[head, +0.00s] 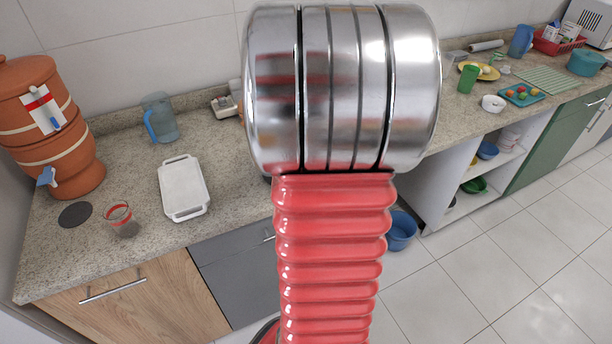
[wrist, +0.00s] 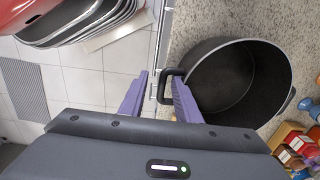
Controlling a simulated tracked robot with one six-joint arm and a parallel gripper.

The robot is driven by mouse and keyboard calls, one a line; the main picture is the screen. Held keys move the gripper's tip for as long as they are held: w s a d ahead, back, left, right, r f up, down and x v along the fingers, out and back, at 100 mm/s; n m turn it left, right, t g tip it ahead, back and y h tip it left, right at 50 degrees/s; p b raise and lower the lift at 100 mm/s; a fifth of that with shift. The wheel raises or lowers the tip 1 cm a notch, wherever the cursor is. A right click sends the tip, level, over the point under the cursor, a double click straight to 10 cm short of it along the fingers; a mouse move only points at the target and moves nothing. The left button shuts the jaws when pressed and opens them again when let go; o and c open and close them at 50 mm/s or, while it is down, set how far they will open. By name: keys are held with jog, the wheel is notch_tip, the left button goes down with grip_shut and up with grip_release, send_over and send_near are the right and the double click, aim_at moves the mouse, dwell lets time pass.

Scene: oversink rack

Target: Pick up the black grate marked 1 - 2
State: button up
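I cannot make out a black grate marked 1 - 2 in either view. In the wrist view my gripper (wrist: 160,77) is open, with its two purple fingers apart and nothing seen held between them. A black pot (wrist: 235,85) stands on the speckled counter to the right. Its left handle (wrist: 171,86) is close to the right finger, which overlaps part of it in the picture; I cannot tell if they touch. In the head view my red and chrome arm hides the middle of the counter, and my gripper does not show.
The head view shows a white tray (head: 182,187), a blue-handled jug (head: 160,118), a glass (head: 120,220) and a clay water filter (head: 45,125) at left. A green cup (head: 468,79) stands at right. Colourful boxes (wrist: 298,145) sit beside the pot. Tiled floor is open.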

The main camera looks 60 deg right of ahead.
notch_tip(320, 180, up, 12)
dwell(0.6)
jog(key=shift+s+a+r, duration=0.1)
dwell(0.6)
jog(key=w+a+r+n+t+h, duration=0.1)
jog(key=w+a+n, duration=0.4)
jog(key=a, duration=0.5)
jog(key=s+a+f+n+t, duration=0.1)
jog(key=a+n+t, duration=0.1)
jog(key=a+n, duration=0.7)
jog(key=s+a+f+n+t+y, duration=0.1)
jog(key=a+n+t, duration=0.1)
jog(key=a+n, duration=0.8)
jog(key=a, duration=0.6)
jog(key=shift+s+a, duration=0.3)
jog(key=shift+a, duration=0.05)
jog(key=shift+o, duration=0.2)
jog(key=shift+o, duration=0.6)
